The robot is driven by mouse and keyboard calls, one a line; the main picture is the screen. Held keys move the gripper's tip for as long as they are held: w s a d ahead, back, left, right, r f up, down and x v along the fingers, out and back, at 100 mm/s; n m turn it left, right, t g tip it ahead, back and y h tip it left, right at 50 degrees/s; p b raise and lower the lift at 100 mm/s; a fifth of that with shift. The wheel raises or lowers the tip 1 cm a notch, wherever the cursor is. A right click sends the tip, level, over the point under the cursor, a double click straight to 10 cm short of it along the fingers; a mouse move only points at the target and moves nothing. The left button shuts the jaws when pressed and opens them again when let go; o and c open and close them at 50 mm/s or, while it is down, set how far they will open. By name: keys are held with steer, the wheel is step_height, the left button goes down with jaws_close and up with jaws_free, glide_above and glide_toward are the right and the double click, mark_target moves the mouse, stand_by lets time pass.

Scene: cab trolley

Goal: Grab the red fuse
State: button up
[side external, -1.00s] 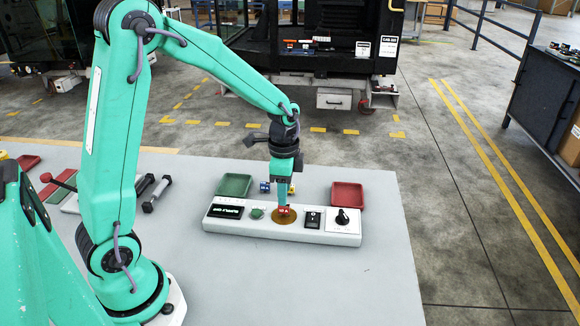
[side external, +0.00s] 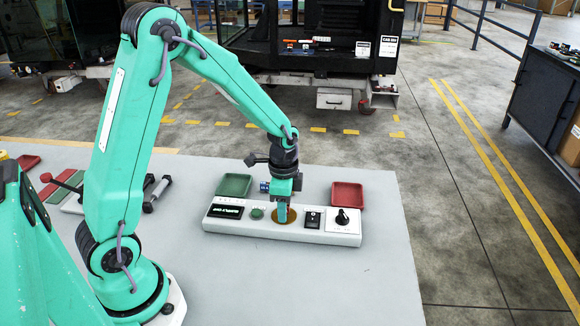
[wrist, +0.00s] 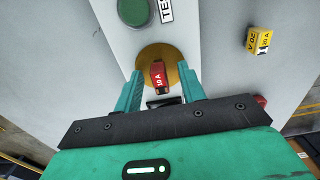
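The red fuse (wrist: 158,76), with a white "10 A" label, is on the round brass disc (wrist: 172,52) of the white panel in the wrist view. My gripper (wrist: 160,71) is open, with one teal finger on each side of the fuse and a visible gap on both sides. In the side view my gripper (side external: 282,220) points down at the brass disc (side external: 293,228) and hides the fuse.
The white panel (side external: 342,239) also carries a green button (side external: 257,213), a black switch (side external: 313,218) and a black knob (side external: 342,217). A blue fuse (side external: 265,187) and a yellow fuse (wrist: 260,40) are near it. Green (side external: 234,185) and red (side external: 348,195) trays stand behind.

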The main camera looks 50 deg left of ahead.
steer(key=shift+c, duration=0.2)
jaws_close()
steer(key=shift+r, duration=0.1)
steer(key=shift+r, duration=0.75)
step_height(320, 180, up, 2)
steer(key=shift+r, duration=0.2)
steer(key=s+d+r, duration=0.5)
steer(key=d+r, duration=0.2)
steer(key=d, duration=0.3)
steer(key=shift+d, duration=0.35)
